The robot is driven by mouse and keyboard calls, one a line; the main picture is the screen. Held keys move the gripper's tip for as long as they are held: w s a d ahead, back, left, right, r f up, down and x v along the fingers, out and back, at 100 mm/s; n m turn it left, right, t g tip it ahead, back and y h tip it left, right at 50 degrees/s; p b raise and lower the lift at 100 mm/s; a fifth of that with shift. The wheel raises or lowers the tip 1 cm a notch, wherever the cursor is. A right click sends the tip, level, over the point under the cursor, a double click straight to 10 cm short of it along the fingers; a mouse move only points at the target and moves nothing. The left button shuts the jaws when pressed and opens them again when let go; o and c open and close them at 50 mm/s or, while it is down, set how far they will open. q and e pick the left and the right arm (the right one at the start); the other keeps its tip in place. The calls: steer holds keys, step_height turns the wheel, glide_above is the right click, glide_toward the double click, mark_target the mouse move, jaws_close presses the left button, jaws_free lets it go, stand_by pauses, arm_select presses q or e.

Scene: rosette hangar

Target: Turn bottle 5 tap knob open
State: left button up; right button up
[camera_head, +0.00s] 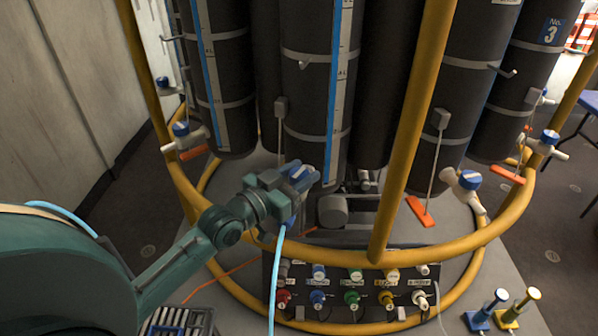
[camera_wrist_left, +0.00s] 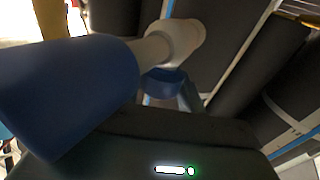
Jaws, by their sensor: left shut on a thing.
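My left gripper (camera_head: 298,180) reaches in from the left and is shut at the tap low on the front of the middle dark bottle (camera_head: 305,100). The blue tap knob (camera_head: 299,172) shows between its fingers, partly covered by them. In the left wrist view, the white tap body (camera_wrist_left: 172,42) runs back to the dark bottle, and the blue knob (camera_wrist_left: 165,83) sits under it against a dark green finger. A large blue cylindrical part fills the left of that view; I cannot tell what it is. The knob's angle cannot be read. No number shows on this bottle. My right gripper is not in view.
A yellow ring frame (camera_head: 480,238) and a slanted yellow post (camera_head: 415,120) enclose the bottles. Other white taps with blue knobs stand left (camera_head: 181,130), right (camera_head: 470,180) and far right (camera_head: 549,138). A panel of coloured valves (camera_head: 350,285) lies below. A light-blue hose (camera_head: 276,270) hangs under my gripper.

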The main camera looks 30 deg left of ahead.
arm_select(q)
steer(key=shift+r, duration=0.1)
stand_by(0.4)
steer(key=o, duration=1)
steer(key=shift+s+a, duration=0.15)
steer(key=shift+s, duration=0.3)
steer(key=shift+b+v, duration=1.2)
steer(key=shift+v, duration=4.95)
